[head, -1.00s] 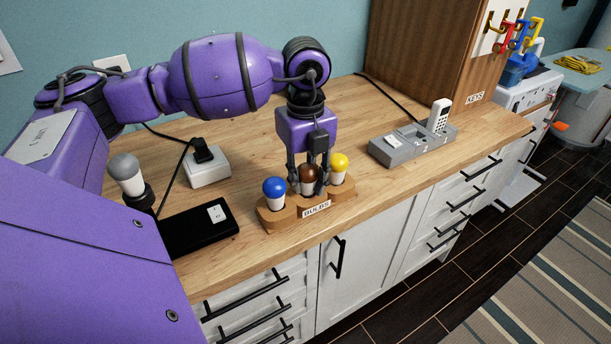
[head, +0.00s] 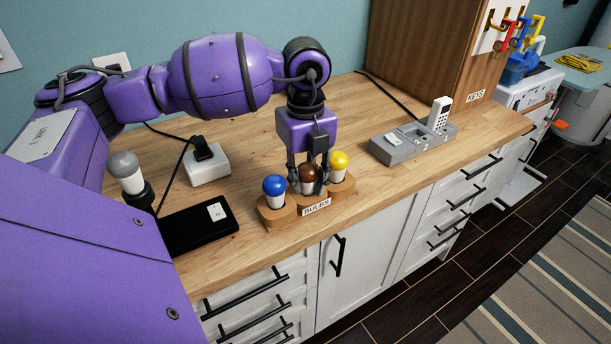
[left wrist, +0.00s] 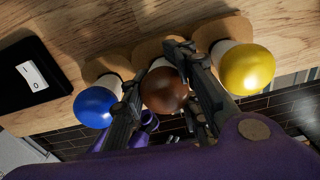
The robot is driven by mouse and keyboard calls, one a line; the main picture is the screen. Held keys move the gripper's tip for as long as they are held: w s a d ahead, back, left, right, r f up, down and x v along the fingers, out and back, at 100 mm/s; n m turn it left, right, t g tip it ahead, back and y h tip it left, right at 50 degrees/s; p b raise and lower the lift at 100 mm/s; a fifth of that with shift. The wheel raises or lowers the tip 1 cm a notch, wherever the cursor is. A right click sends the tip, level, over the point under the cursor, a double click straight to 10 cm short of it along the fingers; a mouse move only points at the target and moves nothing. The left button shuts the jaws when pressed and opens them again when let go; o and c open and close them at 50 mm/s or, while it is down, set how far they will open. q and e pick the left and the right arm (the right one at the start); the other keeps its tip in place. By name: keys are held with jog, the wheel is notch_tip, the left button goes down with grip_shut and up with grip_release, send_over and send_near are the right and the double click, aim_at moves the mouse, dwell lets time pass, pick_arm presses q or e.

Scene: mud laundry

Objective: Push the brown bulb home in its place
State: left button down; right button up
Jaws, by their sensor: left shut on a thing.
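The brown bulb (head: 310,174) stands upright in the middle place of the wooden bulb holder (head: 288,217) labelled BULBS. It shows between a blue bulb (head: 274,187) and a yellow bulb (head: 339,162). My left gripper (head: 309,183) points down over the holder and is shut on the brown bulb. In the left wrist view the two fingers (left wrist: 158,88) lie on either side of the brown bulb (left wrist: 165,92). How deep its base sits is hidden by the fingers and holder. My right gripper is not in view.
A black box (head: 200,228) with a switch lies left of the holder. A grey bulb (head: 125,172) in a black socket and a white power block (head: 207,165) stand behind. A grey dock (head: 398,146) with a white handset is at right. The counter's front edge is close.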

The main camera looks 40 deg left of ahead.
pick_arm(q)
jog(key=c, duration=1.3)
grip_release()
jog(key=c, duration=0.4)
jog(key=shift+o, duration=0.2)
jog(key=shift+r, duration=0.1)
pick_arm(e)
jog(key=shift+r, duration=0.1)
pick_arm(q)
jog(key=shift+r+p, duration=2.05)
jog(key=shift+r, duration=1.95)
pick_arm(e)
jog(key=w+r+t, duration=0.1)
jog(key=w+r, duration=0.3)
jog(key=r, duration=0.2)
pick_arm(q)
jog(key=shift+f, duration=0.1)
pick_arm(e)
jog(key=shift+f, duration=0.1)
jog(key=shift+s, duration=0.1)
